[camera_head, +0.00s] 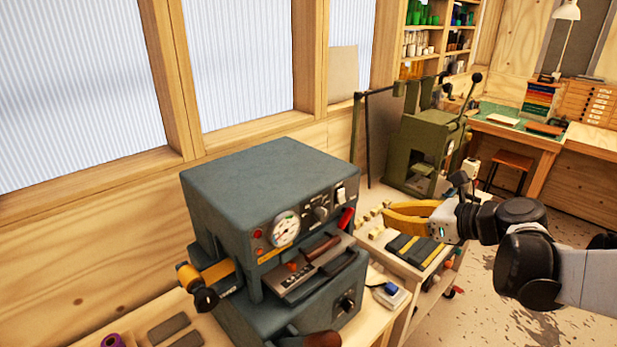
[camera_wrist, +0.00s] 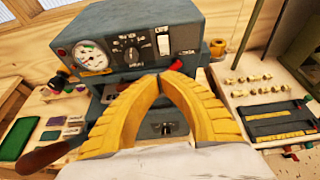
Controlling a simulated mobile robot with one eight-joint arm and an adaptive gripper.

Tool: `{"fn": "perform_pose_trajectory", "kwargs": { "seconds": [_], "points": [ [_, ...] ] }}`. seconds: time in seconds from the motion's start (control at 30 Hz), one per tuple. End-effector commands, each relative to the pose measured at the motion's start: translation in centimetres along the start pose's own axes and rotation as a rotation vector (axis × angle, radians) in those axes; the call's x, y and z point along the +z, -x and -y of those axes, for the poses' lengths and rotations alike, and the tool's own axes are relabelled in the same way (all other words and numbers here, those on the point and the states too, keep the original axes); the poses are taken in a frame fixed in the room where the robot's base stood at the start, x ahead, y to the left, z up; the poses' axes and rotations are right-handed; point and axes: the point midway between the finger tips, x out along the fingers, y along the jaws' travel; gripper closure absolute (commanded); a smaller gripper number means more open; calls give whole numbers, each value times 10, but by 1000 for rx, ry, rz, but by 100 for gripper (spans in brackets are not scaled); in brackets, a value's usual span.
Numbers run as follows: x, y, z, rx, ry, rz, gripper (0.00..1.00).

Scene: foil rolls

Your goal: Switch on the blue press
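The blue press (camera_head: 265,200) is a blue-grey box-shaped machine on the bench. It fills the upper middle of the wrist view (camera_wrist: 125,25). Its front panel has a round gauge (camera_head: 286,230), a dark knob (camera_head: 321,212) and a white rocker switch (camera_head: 341,195). The wrist view shows the switch (camera_wrist: 163,42) at the panel's right, just above my fingertips. Which way the rocker is tipped is too small to tell. My gripper (camera_head: 386,214) has yellow fingers whose tips meet, with nothing between them. It is right of the press, apart from it in the head view.
A red handle (camera_head: 346,218) sticks out below the switch. A cart (camera_head: 415,262) with dark bars and small brass pieces stands to the right. A green press (camera_head: 425,150) stands behind. Pads and small blocks lie on the bench beside the blue press.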

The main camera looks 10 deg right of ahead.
Motion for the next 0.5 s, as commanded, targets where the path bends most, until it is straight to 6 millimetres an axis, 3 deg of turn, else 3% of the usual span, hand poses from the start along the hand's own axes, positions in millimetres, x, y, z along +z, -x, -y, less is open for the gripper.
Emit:
{"fn": "perform_pose_trajectory", "kwargs": {
  "seconds": [0.5],
  "points": [
    [3, -3, 6, 0, -53, 23, 100]
  ]
}}
